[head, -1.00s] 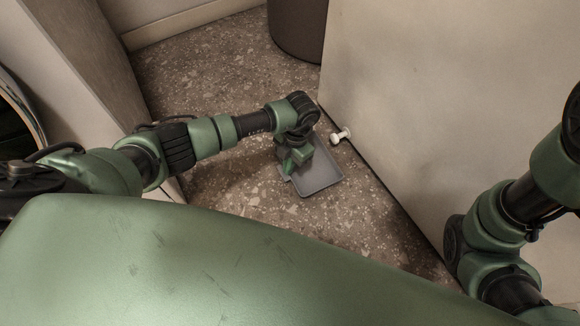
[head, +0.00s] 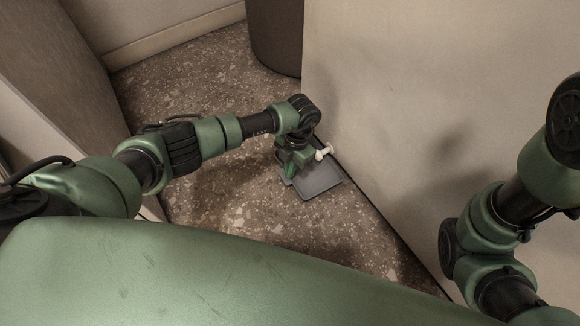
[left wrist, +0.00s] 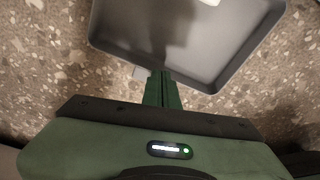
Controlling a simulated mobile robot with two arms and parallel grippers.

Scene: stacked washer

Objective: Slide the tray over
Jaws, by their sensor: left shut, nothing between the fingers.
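A shallow grey tray (head: 320,184) with a raised rim lies on the speckled floor, close to the beige panel. It fills the top of the left wrist view (left wrist: 150,25). My left gripper (head: 287,172) is low at the tray's left side and hides part of it in the head view. In the left wrist view its closed fingers (left wrist: 162,80) are empty, with their tips at the outside of the tray's rim. I cannot tell whether they touch it. My right arm shows at the right, but its gripper is out of view.
A small white knobbed object (head: 323,152) overlaps the tray's far side beside the beige panel (head: 430,130); I cannot tell whether they touch. A dark round bin (head: 275,40) stands behind. Open floor (head: 190,85) lies to the left, up to a pale baseboard (head: 160,48).

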